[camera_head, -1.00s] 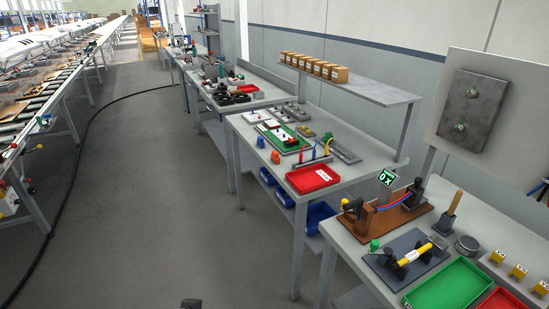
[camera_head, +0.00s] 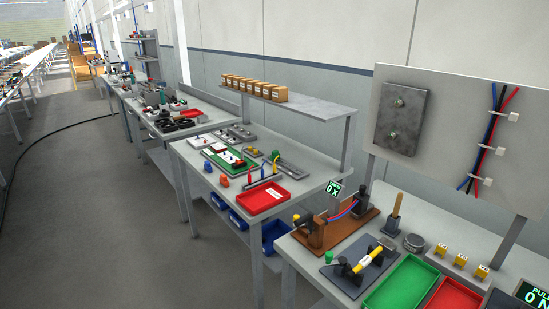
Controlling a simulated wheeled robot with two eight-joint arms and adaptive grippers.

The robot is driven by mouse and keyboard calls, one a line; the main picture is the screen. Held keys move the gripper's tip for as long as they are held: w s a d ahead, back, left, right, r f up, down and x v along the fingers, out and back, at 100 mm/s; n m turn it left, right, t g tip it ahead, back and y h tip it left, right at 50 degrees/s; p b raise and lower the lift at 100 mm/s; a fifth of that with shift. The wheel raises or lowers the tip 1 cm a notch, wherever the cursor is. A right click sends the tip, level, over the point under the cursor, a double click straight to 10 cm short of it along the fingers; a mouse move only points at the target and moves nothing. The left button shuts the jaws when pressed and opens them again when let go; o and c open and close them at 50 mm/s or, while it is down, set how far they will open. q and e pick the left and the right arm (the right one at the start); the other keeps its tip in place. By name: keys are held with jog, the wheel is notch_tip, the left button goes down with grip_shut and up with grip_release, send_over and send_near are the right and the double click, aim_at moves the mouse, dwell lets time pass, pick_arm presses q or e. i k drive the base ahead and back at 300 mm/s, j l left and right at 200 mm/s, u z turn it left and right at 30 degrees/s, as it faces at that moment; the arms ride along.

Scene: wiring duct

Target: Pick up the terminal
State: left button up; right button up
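I cannot tell for certain which thing is the terminal; the small parts are too far off. On the middle bench, a small orange part (camera_head: 224,181) and a small blue part (camera_head: 208,167) stand at the front edge, left of a red tray (camera_head: 264,197). On the near bench, several small yellow blocks (camera_head: 461,260) sit in a row on a grey strip at the right. A small green part (camera_head: 329,257) stands at the near bench's left edge. Neither of my grippers is in view.
The near bench holds a brown fixture (camera_head: 338,231), a dark stand with a yellow-handled tool (camera_head: 366,256), a green tray (camera_head: 401,287) and another red tray (camera_head: 452,297). A panel with cables (camera_head: 490,130) stands behind. Open grey floor (camera_head: 110,220) lies left of the benches.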

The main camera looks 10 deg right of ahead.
aim_at(274, 153)
jog(key=i+j+u, duration=0.8)
jog(key=i+u, duration=0.15)
jog(key=i, duration=0.2)
jog(key=i+u, duration=0.3)
jog(key=i+z, duration=0.3)
jog(key=i, duration=0.2)
jog(key=i+j+z, duration=0.1)
jog(key=i+z, duration=0.25)
jog(key=i, duration=0.15)
jog(key=i+j+z, duration=0.3)
jog(key=i, duration=0.15)
jog(key=i+l+z, duration=0.15)
jog(key=i+z, duration=0.6)
jog(key=z, duration=0.15)
jog(key=i+j+z, duration=0.1)
jog(key=i+z, duration=0.35)
jog(key=i+j+z, duration=0.25)
jog(key=z, duration=0.25)
jog(key=i, duration=0.3)
